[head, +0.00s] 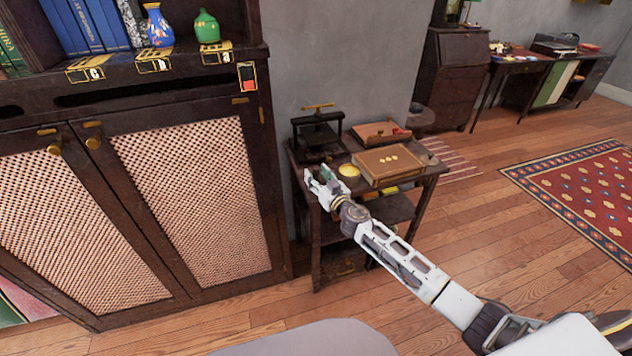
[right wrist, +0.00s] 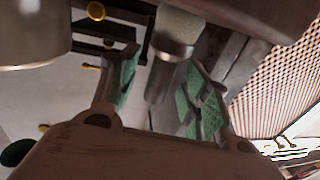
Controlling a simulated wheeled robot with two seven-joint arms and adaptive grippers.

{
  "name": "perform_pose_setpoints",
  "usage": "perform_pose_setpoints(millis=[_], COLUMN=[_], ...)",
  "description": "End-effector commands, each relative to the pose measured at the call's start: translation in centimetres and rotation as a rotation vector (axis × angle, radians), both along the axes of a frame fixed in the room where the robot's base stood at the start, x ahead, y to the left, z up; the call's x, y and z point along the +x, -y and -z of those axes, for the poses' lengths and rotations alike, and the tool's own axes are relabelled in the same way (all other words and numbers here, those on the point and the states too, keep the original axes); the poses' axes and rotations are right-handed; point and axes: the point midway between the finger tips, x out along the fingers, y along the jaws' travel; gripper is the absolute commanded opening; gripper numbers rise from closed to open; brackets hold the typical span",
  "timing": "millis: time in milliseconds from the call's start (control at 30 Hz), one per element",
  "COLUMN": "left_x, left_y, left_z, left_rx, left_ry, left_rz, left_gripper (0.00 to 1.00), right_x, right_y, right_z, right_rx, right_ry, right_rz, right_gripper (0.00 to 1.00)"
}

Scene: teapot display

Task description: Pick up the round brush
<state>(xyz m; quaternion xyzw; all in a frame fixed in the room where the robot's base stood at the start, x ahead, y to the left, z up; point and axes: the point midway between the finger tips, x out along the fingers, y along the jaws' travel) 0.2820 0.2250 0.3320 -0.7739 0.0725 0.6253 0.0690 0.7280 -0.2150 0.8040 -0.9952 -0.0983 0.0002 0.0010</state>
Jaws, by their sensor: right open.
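My right gripper (head: 324,182) is open at the left front edge of the small dark table (head: 433,172). In the right wrist view its two green-padded fingers (right wrist: 158,98) stand apart. A grey, rounded cylinder (right wrist: 172,50) shows between and beyond them. I cannot tell whether it is the round brush, or whether it touches a finger. In the head view, no brush can be made out clearly; the gripper covers that corner of the table. A round yellow thing (head: 348,170) lies just right of the gripper. My left gripper is not in view.
A black press (head: 318,133) with a gold handle stands behind the gripper. A brown box (head: 388,165) lies to the right, with an open wooden case (head: 380,132) behind it. A tall cabinet (head: 190,195) with woven doors stands close on the left.

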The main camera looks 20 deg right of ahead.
Motion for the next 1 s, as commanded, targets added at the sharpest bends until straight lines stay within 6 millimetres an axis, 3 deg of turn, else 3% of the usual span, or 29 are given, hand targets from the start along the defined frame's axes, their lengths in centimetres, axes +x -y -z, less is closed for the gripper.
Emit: perform_pose_setpoints(millis=[233,733,1000], left_x=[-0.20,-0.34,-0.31], left_y=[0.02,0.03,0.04], left_z=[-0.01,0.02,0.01], left_rx=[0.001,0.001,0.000], left_ry=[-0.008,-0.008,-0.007], left_rz=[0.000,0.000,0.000], left_gripper=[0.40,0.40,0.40], right_x=[1.08,1.12,1.12], right_y=[-0.28,-0.26,-0.26], right_z=[-0.06,-0.03,-0.02], right_rx=[-0.001,0.000,0.000], right_ry=[0.001,0.000,0.000], right_rz=[-0.001,0.000,0.000], right_gripper=[0.47,0.47,0.12])
